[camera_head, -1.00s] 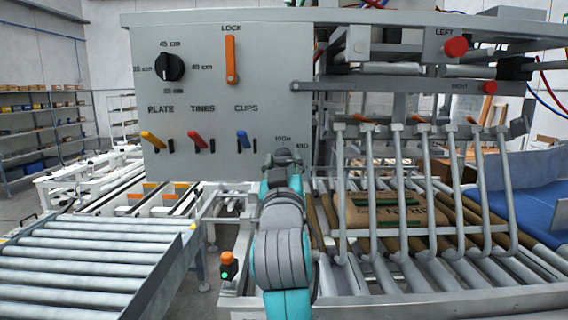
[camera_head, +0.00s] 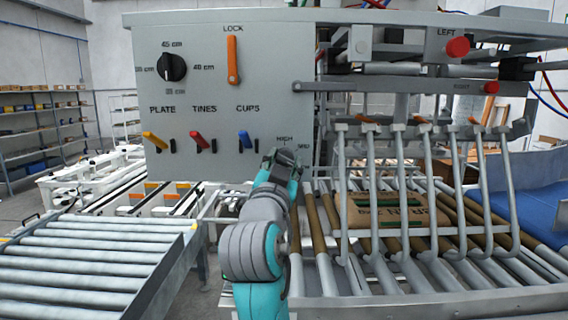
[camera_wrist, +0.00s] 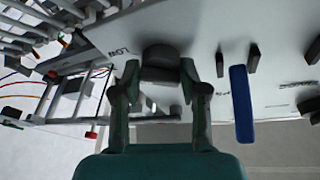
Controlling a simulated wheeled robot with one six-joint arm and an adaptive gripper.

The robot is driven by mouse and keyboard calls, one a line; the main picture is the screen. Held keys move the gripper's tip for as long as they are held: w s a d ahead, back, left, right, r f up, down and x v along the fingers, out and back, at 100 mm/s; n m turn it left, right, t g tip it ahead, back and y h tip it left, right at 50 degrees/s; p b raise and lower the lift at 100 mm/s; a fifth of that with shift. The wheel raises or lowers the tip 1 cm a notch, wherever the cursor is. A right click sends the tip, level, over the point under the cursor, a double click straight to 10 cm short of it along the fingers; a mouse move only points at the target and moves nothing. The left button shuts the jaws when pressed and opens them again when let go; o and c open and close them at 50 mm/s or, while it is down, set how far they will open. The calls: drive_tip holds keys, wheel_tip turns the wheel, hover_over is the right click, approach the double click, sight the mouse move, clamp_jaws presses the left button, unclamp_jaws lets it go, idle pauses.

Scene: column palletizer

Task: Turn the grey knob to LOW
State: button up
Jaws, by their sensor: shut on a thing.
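The grey knob (camera_wrist: 160,62) shows dark in the wrist view, between the two fingers of my gripper (camera_wrist: 160,70). My gripper is shut on it. A label that seems to read LOW (camera_wrist: 118,52) is on the panel left of the knob in the wrist view. In the head view my gripper (camera_head: 283,157) is at the lower right corner of the grey panel (camera_head: 200,85) and hides the knob. The label HIGH (camera_head: 285,140) shows just above it, and a partly covered label shows to its right. The knob's pointer direction cannot be told.
The blue CUPS lever (camera_head: 245,139) is close to my gripper and shows in the wrist view (camera_wrist: 241,104). Red (camera_head: 200,139) and yellow (camera_head: 155,140) levers, a black dial (camera_head: 172,67) and an orange LOCK lever (camera_head: 232,60) are further off. Metal bars (camera_head: 345,190) stand to the right.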

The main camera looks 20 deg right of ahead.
drive_tip(key=shift+a, duration=0.1)
drive_tip(key=o, duration=1.1)
drive_tip(key=shift+w, duration=0.1)
drive_tip(key=v, duration=1.2)
